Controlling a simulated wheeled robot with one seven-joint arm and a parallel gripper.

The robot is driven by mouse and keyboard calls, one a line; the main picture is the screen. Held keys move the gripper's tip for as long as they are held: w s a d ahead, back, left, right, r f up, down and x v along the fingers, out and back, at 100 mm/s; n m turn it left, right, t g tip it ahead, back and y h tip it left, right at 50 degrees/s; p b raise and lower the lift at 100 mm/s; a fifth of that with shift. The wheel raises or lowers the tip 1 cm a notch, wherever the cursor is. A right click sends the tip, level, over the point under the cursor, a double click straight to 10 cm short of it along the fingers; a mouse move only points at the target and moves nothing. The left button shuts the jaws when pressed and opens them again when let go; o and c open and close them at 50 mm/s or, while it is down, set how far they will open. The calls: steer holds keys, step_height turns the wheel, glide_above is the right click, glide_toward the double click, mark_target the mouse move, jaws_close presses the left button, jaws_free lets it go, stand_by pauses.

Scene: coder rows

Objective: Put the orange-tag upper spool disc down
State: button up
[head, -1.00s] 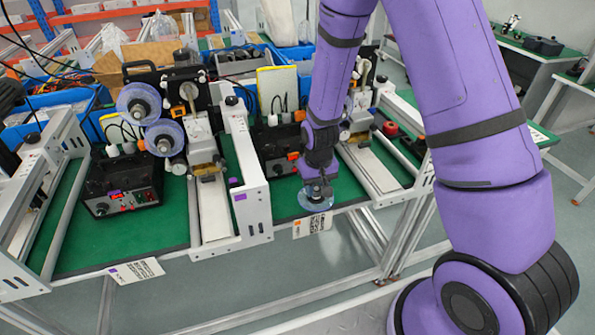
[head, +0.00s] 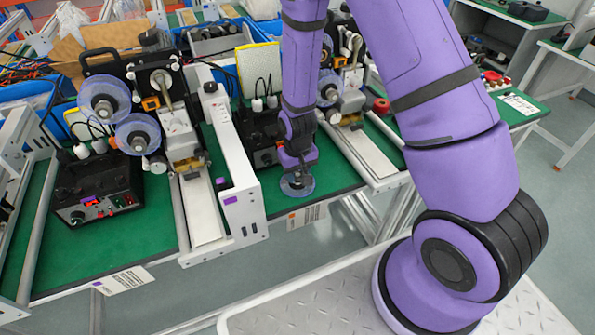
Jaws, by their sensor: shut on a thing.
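A clear bluish spool disc (head: 297,187) with a dark hub is at the end of my gripper (head: 296,174). My gripper points down and is shut on the disc's hub. The disc is level, at or just above the green mat (head: 335,178) near the table's front edge; I cannot tell if it touches. A label card with an orange tag (head: 306,215) hangs on the front rail just below it. The machine behind my arm (head: 350,100) shows another clear disc (head: 328,87), partly hidden by my arm.
The left machine carries two clear discs (head: 104,97) and has a purple-tag label (head: 124,280). A white rail frame (head: 240,200) stands left of my gripper, and another rail (head: 370,152) lies to the right. A black control box (head: 258,140) sits behind it.

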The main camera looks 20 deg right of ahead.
steer(key=o, duration=1.1)
step_height(320, 180, up, 12)
steer(key=shift+r, duration=0.15)
step_height(320, 180, up, 8)
steer(key=r+t, duration=0.1)
glide_above(298, 174)
steer(key=s+d, duration=0.1)
steer(key=s+d+r+t, duration=0.15)
steer(key=s+r, duration=0.35)
steer(key=r, duration=0.5)
steer(key=s+d+r+t, duration=0.2)
steer(key=s+d+r, duration=0.2)
steer(key=s+r, duration=0.7)
steer(key=s, duration=0.4)
steer(key=shift+d+r+t, duration=0.15)
steer(key=shift+r+t, duration=0.15)
steer(key=shift+t, duration=0.05)
